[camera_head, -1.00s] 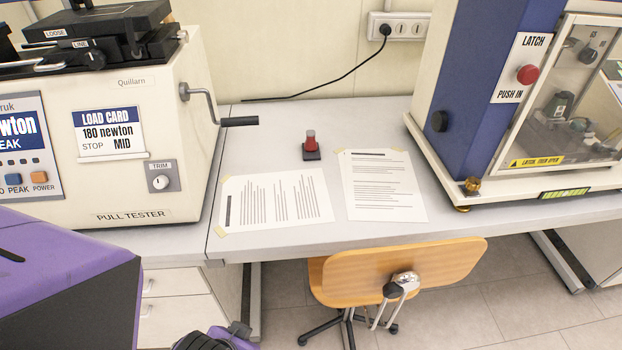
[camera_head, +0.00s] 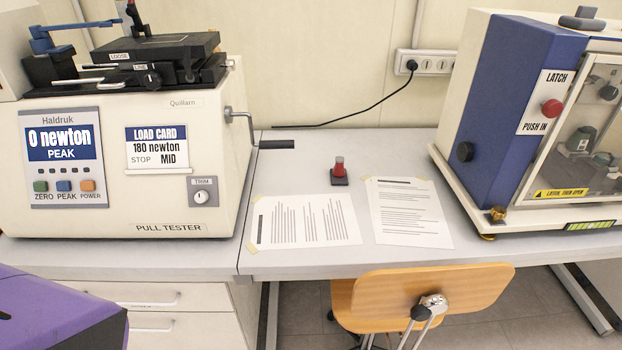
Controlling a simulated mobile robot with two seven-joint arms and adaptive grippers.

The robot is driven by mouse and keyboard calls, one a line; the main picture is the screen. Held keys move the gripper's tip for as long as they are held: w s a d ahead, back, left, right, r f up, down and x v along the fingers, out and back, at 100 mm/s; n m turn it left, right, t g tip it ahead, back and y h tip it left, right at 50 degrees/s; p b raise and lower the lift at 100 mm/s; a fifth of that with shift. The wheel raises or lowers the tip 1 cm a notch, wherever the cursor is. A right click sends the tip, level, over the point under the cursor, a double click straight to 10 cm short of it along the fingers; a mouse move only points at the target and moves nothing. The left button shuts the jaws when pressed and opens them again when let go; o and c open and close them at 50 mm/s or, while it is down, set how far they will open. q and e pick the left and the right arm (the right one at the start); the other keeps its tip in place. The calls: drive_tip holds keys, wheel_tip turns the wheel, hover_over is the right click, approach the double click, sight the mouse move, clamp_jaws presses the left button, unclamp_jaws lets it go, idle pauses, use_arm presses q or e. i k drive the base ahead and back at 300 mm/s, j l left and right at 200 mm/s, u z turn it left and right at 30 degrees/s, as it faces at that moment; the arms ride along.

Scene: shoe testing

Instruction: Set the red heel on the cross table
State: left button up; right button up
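A small red piece (camera_head: 339,164) stands upright on a dark square base (camera_head: 339,181) on the grey bench; it may be the red heel, but it is too small to be sure. A black stacked slide table (camera_head: 160,55) with LOOSE and LINE labels sits on top of the pull tester (camera_head: 170,212) at the left; this looks like the cross table. A blue clamp-like part and a dark upright part stand at its back left. Neither gripper is in view. A purple part of mine fills the lower left corner.
A crank handle (camera_head: 262,143) sticks out from the tester's right side. Two printed sheets (camera_head: 305,222) (camera_head: 410,215) lie flat on the bench (camera_head: 400,262). A blue-and-white machine (camera_head: 510,90) with a LATCH button stands at right. A wooden chair (camera_head: 430,295) is at the front edge.

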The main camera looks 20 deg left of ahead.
sight(165, 40)
drive_tip(key=k+j+u, duration=0.25)
drive_tip(key=u, duration=0.15)
drive_tip(key=k+j+u, duration=0.6)
drive_tip(key=j+u, duration=0.2)
